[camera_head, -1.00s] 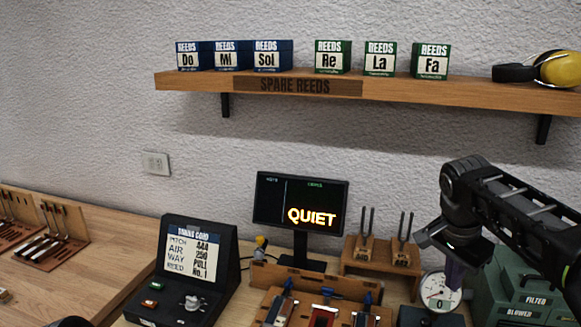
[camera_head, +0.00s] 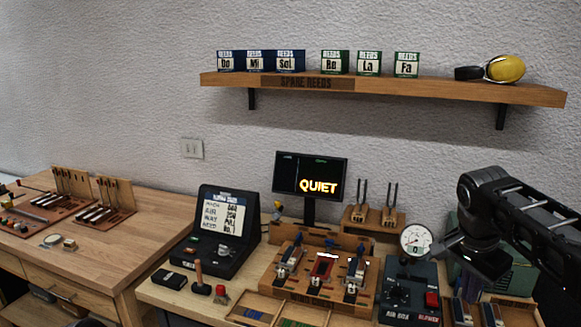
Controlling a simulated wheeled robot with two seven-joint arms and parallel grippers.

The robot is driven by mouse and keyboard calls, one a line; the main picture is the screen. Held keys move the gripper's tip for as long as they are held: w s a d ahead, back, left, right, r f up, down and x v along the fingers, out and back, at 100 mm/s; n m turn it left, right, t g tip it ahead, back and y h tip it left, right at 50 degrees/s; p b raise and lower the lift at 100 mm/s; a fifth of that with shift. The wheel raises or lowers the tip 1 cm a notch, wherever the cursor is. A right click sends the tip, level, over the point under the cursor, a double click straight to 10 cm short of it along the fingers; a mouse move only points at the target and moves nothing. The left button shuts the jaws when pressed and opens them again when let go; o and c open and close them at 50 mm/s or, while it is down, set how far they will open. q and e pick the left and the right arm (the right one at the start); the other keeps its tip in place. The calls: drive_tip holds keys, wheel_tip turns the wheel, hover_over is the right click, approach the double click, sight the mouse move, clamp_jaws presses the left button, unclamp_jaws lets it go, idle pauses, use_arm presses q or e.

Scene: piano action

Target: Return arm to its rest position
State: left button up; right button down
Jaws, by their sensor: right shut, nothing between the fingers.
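My right gripper (camera_head: 488,262) is at the right of the head view, at the end of my black right arm. It is shut and empty, beside the round white dial gauge (camera_head: 416,241) and above the right side of the bench. It touches nothing that I can make out. Part of the green blower behind it is hidden by my arm.
The bench holds a black tuning console (camera_head: 216,233), a wooden jig (camera_head: 322,270), a monitor (camera_head: 310,176) reading QUIET, tuning forks (camera_head: 376,216) and an air box (camera_head: 412,297). A shelf (camera_head: 400,87) carries reed boxes and yellow earmuffs (camera_head: 506,69).

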drive_tip(key=a+f+n+y, duration=0.15)
drive_tip(key=a+f, duration=0.35)
drive_tip(key=f, duration=0.5)
drive_tip(key=a+f+n+y, duration=0.1)
drive_tip(key=a+f+n, duration=0.2)
drive_tip(key=a+f, duration=0.45)
drive_tip(key=a+f+n+y, duration=0.2)
drive_tip(key=a+f+n, duration=0.15)
drive_tip(key=f, duration=0.75)
drive_tip(key=s+a+f+n+g+y, duration=0.1)
drive_tip(key=s+a+f, duration=0.3)
drive_tip(key=s+f, duration=0.25)
drive_tip(key=s+a+f+n+y, duration=0.1)
drive_tip(key=s+a+f, duration=0.45)
drive_tip(key=f, duration=0.25)
use_arm(q)
drive_tip(key=shift+s, duration=0.15)
use_arm(e)
drive_tip(key=s+a+f, duration=0.1)
drive_tip(key=s+f, duration=0.1)
drive_tip(key=s, duration=0.4)
drive_tip(key=s+a+f+n, duration=0.1)
drive_tip(key=s+f, duration=0.1)
drive_tip(key=s, duration=0.5)
drive_tip(key=shift+f, duration=0.3)
drive_tip(key=shift+a, duration=0.1)
